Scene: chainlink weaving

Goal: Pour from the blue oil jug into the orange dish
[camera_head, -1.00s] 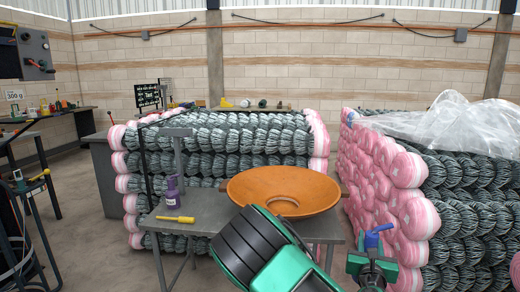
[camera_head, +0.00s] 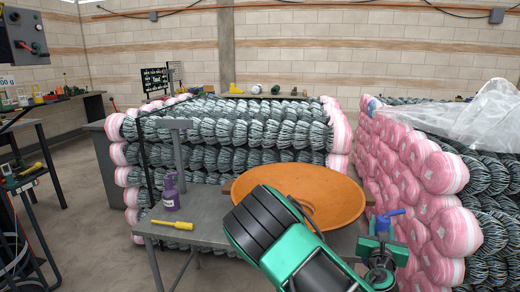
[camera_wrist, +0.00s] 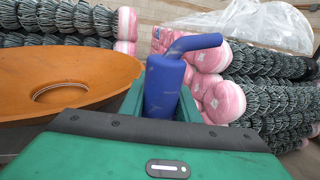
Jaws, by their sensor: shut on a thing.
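The orange dish (camera_head: 285,180) is wide and round and stands on the grey metal table; it also shows at the left of the wrist view (camera_wrist: 85,65). The blue oil jug (camera_head: 381,224) is to the right of the dish, apart from it. In the wrist view the jug (camera_wrist: 163,88) shows its blue body and a bent spout pointing right, away from the dish. My gripper (camera_head: 379,257) is shut on the jug. I see no oil flowing.
Pink-ended rolls (camera_head: 440,175) under clear plastic (camera_head: 470,115) stand close on the right.

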